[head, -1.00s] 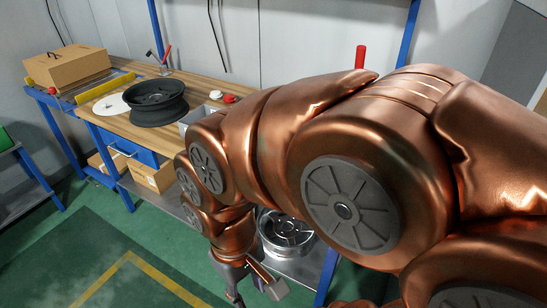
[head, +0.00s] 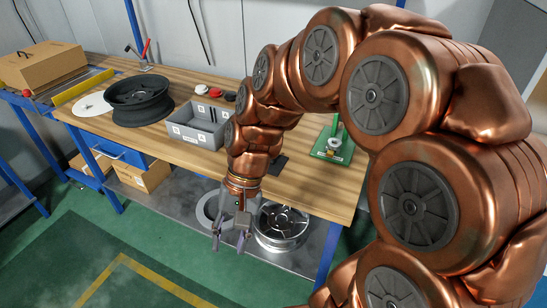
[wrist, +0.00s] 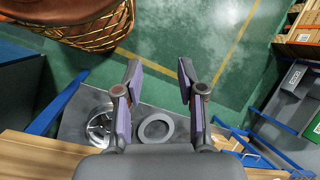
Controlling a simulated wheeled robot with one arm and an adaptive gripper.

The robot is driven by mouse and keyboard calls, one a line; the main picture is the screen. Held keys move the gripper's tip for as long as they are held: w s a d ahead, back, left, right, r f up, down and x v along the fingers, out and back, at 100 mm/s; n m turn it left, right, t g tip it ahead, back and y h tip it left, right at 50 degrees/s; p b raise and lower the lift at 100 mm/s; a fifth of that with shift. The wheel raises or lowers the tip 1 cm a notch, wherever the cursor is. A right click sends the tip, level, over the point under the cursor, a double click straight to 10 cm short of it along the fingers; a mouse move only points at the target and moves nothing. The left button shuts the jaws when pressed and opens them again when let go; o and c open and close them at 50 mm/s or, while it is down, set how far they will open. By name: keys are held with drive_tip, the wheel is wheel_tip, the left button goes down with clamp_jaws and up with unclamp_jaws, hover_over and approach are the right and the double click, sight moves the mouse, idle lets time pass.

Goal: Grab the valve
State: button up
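No part is clearly recognisable as the valve. A green plate (head: 333,150) with small metal and yellow parts stands at the bench's right end. My gripper (head: 228,243) points down in front of the bench's front edge, away from these items. In the wrist view my gripper (wrist: 159,72) has its fingers apart with nothing between them.
The grey bin (head: 196,122) and a black wheel rim (head: 138,98) stand on the bench. A metal wheel (head: 282,225) and a grey ring (wrist: 156,128) lie on the lower shelf. A cardboard box (head: 42,65) is at the back left. The green floor (head: 60,270) in front is free.

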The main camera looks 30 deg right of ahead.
drive_tip(key=w+d+m+t+y+p, duration=0.1)
drive_tip(key=w+d+m+t+y, duration=0.2)
drive_tip(key=w+d+m, duration=0.45)
drive_tip(key=w+d+m+t+y+p, duration=0.1)
drive_tip(key=w+d+m+t+y, duration=0.2)
drive_tip(key=w, duration=0.8)
drive_tip(key=w+d+f+m+t, duration=0.1)
drive_tip(key=d+f+m+t, duration=0.1)
drive_tip(key=d, duration=0.5)
drive_tip(key=w+d+f+m+t+h+p, duration=0.1)
drive_tip(key=d+f+m+t, duration=0.1)
drive_tip(key=d+f+m, duration=0.2)
drive_tip(key=w+d+f+m+t+h, duration=0.1)
drive_tip(key=d+m, duration=0.5)
drive_tip(key=d, duration=0.6)
drive_tip(key=shift+w+f+t+p, duration=0.2)
drive_tip(key=shift+f+t, duration=0.15)
drive_tip(key=shift+f, duration=0.2)
drive_tip(key=shift+w+f+t+p, duration=0.2)
drive_tip(key=shift+f+t, duration=0.15)
drive_tip(key=shift+f, duration=0.15)
drive_tip(key=shift+p+x, duration=1.25)
drive_tip(key=shift+x, duration=2.55)
drive_tip(key=shift+s+a, duration=0.1)
drive_tip(key=shift+a, duration=0.05)
clamp_jaws()
